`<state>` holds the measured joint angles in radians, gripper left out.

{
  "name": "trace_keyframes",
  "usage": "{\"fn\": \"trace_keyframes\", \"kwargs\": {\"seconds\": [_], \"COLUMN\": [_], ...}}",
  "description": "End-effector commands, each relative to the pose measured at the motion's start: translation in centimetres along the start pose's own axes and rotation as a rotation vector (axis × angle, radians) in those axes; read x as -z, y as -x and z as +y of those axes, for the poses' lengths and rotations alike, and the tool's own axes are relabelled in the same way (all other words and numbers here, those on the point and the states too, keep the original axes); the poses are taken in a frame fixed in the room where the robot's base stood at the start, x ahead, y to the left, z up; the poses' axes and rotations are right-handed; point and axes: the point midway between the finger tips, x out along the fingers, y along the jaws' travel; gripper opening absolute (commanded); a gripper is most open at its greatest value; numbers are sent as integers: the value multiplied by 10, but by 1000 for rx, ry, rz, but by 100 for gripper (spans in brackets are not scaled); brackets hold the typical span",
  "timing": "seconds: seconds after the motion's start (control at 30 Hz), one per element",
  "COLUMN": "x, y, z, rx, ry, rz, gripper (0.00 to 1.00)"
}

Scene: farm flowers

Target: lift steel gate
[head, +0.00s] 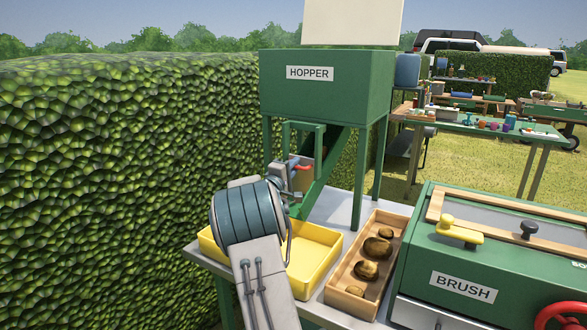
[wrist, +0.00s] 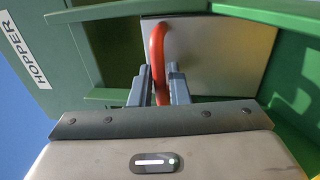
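The steel gate (wrist: 220,55) is a flat grey plate in the green frame under the hopper, seen close up in the wrist view. In the head view my gripper (head: 293,166) is at the chute below the green hopper (head: 325,92), and my arm hides part of the gate.
A yellow tray (head: 325,255) sits below the chute on the grey table. A wooden tray (head: 341,300) with several brown potato-like lumps is right of it. The green brush machine (head: 420,255) stands at right. A hedge (head: 120,180) borders the left side.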

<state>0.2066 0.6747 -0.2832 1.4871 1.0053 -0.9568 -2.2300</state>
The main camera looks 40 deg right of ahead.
Motion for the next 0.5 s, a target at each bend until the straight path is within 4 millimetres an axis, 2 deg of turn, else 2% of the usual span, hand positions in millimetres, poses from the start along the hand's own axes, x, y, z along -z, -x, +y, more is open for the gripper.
{"fn": "trace_keyframes", "kwargs": {"seconds": [0.2,0.23,0.27,0.3,0.5], "x": [0,0,0,0,0], "y": [0,0,0,0,-1], "z": [0,0,0,0,1], "rx": [0,0,0,0,0], "ry": [0,0,0,0,0], "rz": [0,0,0,0,0], "gripper": [15,13,4,0,0]}}
